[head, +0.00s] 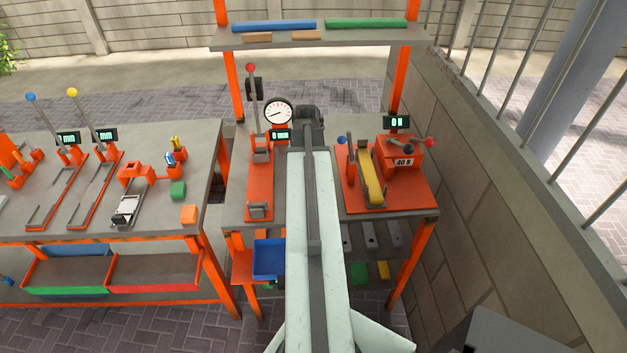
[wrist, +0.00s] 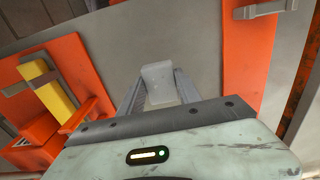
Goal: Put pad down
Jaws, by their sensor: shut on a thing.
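The pad (wrist: 158,82) is a small pale grey block in the wrist view. It sits between the two fingers of my gripper (wrist: 158,76), which is shut on it. Grey bench top (wrist: 150,40) shows behind the pad; I cannot tell whether the pad touches it. In the head view my gripper (head: 306,127) is at the far end of my arm, over the bench between two orange fixtures. The pad is not visible there.
Left of my arm stands an orange press (head: 259,190) with a dial gauge (head: 278,112). On the right is an orange fixture (head: 403,155) with a yellow strip (head: 370,178). A shelf (head: 300,42) with coloured bars spans behind. A blue bin (head: 269,259) hangs below.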

